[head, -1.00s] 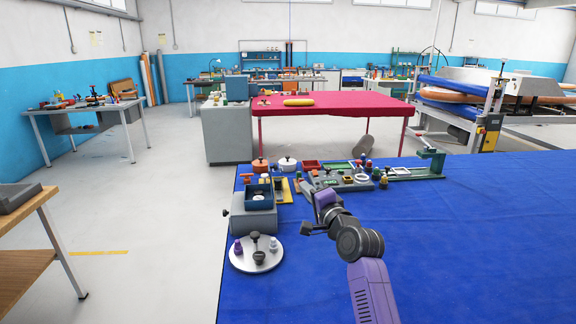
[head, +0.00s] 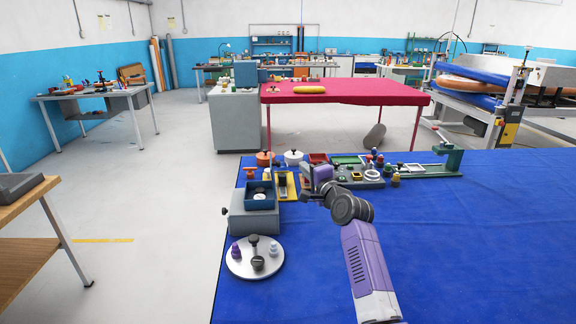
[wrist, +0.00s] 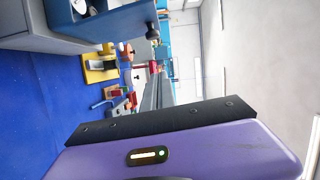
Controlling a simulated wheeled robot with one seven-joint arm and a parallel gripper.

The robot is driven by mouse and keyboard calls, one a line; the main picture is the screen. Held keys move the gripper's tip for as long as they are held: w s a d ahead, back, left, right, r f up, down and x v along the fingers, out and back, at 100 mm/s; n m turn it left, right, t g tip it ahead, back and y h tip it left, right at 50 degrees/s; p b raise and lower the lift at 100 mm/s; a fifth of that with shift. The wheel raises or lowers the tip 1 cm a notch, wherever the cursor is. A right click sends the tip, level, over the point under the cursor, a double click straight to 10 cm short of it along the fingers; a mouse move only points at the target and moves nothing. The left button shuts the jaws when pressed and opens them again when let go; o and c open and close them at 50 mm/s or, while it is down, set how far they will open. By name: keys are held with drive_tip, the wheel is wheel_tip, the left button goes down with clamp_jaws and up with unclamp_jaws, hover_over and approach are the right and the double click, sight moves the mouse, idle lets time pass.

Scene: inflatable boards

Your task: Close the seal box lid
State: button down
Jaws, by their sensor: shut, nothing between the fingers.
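The seal box appears to be the blue open-topped box (head: 261,190) on a grey base (head: 253,222), at the left edge of the blue table. A pale round item shows inside it. I cannot make out the lid clearly. In the wrist view the blue box (wrist: 118,22) is at the top left, with a dark knob at its right end. My gripper (head: 304,196) is just right of the box, apart from it, and shut with nothing in it. In the wrist view its narrow grey fingers (wrist: 158,92) are close together.
A round pale tray (head: 240,268) with several small stamps stands in front of the box. Coloured trays, pots and a green fixture (head: 440,165) line the table's back edge. The blue table (head: 470,240) is clear at the right.

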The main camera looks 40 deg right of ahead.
drive_tip(key=w+a+p, duration=0.2)
drive_tip(key=w, duration=0.3)
drive_tip(key=shift+w+a+f, duration=0.25)
drive_tip(key=shift+w, duration=0.1)
idle(0.4)
